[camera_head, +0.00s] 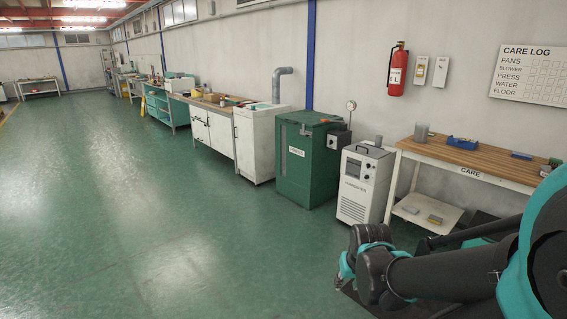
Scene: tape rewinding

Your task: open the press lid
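A green box-shaped machine (297,170) stands on the floor against the wall, right of the picture's middle. My gripper cannot be made out.
A white unit (363,187) with a top handle stands just right of the green machine. A wooden-topped care bench (470,160) follows, with a blue bin (461,143). A white cabinet (255,148) stands left. The green floor (150,220) in front is clear.

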